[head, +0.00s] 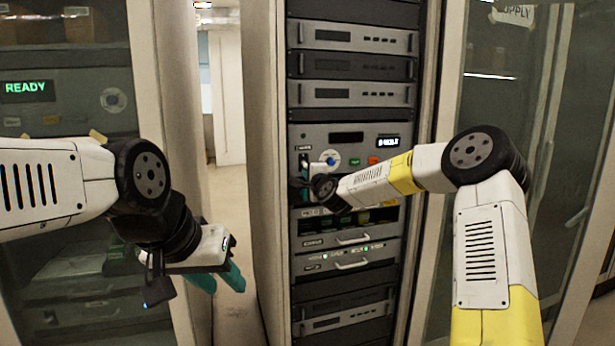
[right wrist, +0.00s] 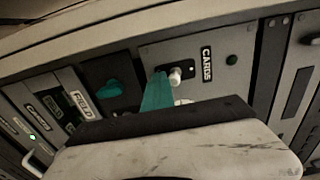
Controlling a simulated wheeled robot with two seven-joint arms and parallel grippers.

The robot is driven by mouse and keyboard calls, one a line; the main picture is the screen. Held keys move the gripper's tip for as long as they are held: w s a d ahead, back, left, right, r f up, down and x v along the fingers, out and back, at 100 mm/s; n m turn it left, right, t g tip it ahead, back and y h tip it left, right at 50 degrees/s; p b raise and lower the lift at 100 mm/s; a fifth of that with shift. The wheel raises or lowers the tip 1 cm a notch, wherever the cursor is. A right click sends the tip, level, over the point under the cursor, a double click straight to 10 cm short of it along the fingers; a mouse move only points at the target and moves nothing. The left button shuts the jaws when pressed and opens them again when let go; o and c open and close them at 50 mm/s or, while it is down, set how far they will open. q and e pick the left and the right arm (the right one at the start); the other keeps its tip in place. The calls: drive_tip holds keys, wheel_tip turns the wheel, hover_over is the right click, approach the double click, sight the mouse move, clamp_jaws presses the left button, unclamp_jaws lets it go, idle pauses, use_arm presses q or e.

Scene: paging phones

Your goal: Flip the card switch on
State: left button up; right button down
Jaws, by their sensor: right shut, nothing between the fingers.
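The card switch (right wrist: 181,74), a small white-tipped toggle, sits on a grey panel beside a "CARDS" label in the right wrist view. A dark indicator (right wrist: 232,59) is to the right of the label. My right gripper (right wrist: 158,80) is shut and empty, its teal fingertips just left of the toggle; I cannot tell whether they touch it. My left gripper (head: 222,279) is open and empty, low in front of the left cabinet and doorway.
The equipment rack (head: 349,134) has a blue knob (head: 333,158), coloured buttons and a small lit display (head: 388,141). Glass doors flank the rack; the left cabinet shows a "READY" display (head: 27,88).

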drive_tip(key=shift+r, duration=0.35)
drive_tip(key=shift+f, duration=0.15)
drive_tip(key=v, duration=0.8)
drive_tip(key=shift+f, duration=0.4)
